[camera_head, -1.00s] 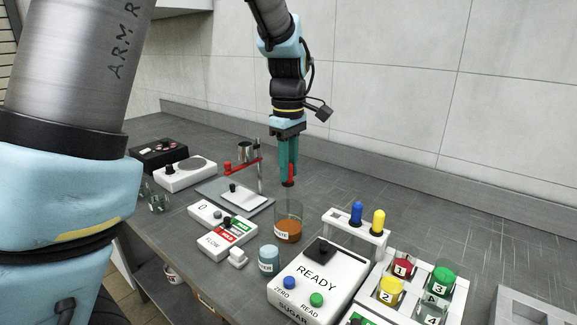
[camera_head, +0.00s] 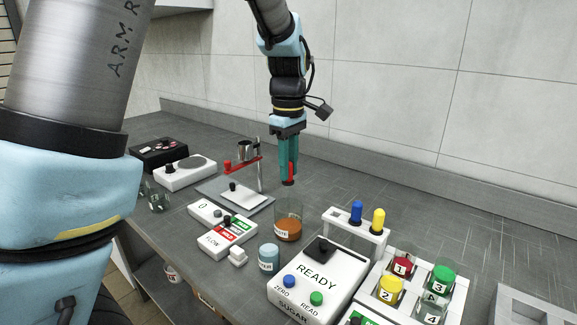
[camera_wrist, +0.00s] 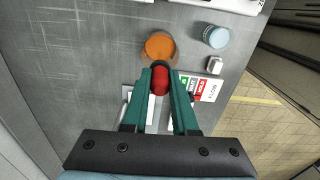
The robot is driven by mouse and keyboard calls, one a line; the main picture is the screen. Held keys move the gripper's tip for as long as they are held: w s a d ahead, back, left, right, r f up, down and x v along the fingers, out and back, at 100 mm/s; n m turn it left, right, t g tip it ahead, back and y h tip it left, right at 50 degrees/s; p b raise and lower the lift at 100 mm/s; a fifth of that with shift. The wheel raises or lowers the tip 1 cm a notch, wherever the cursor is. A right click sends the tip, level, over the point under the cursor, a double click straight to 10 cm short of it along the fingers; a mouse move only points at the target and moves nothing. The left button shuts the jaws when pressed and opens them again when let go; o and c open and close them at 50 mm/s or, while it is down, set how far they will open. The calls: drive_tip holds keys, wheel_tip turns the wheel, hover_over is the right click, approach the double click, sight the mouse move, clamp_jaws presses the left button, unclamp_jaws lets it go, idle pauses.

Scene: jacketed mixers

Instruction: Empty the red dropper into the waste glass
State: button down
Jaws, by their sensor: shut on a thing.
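My gripper (camera_head: 289,165) is shut on the red dropper (camera_head: 290,175), which hangs upright between the teal fingers. In the wrist view the red bulb of the dropper (camera_wrist: 160,82) shows between the fingertips. The waste glass (camera_head: 288,222) stands on the bench just below the dropper and holds orange-brown liquid. In the head view the dropper's lower end is above the glass's rim. In the wrist view the glass (camera_wrist: 160,47) lies just beyond the fingertips. The dropper's tip and any liquid in it cannot be made out.
A blue-filled glass (camera_head: 268,258) and the READY box (camera_head: 318,281) stand in front. A white rack (camera_head: 340,227) holds blue and yellow droppers. A tray (camera_head: 459,293) of numbered glasses is at right. A stand with a red arm (camera_head: 243,163) and flow box (camera_head: 226,235) are at left.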

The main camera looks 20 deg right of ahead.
drive_tip(key=shift+r, duration=0.1)
drive_tip(key=shift+r+p, duration=2.95)
drive_tip(key=shift+p, duration=0.05)
drive_tip(key=shift+f, duration=0.1)
